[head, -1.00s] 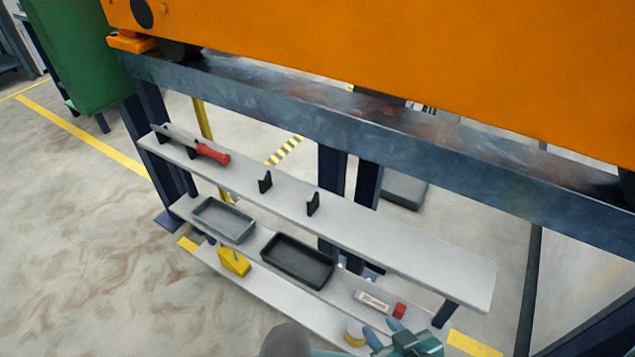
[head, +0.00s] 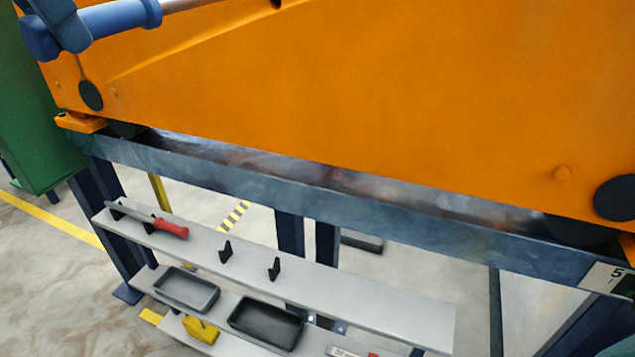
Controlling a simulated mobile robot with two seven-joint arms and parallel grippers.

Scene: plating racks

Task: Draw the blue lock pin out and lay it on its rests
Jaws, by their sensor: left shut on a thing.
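The blue lock pin (head: 125,17) has a blue handle with a collar and a thin metal shaft running right along the top edge, in front of the orange body. Its far end is cut off by the frame, so I cannot tell whether it sits in a hole. My left gripper (head: 68,24), with blue fingers, is shut on the handle at the top left. Two black upright rests, a left one (head: 225,251) and a right one (head: 274,268), stand empty on the grey upper shelf (head: 350,304).
A red-handled tool (head: 170,229) lies at the shelf's left end. Below are a grey tray (head: 187,307), a black tray (head: 236,318) and a yellow object (head: 201,329). A blue steel beam (head: 270,190) runs between the orange body (head: 330,90) and the shelf.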

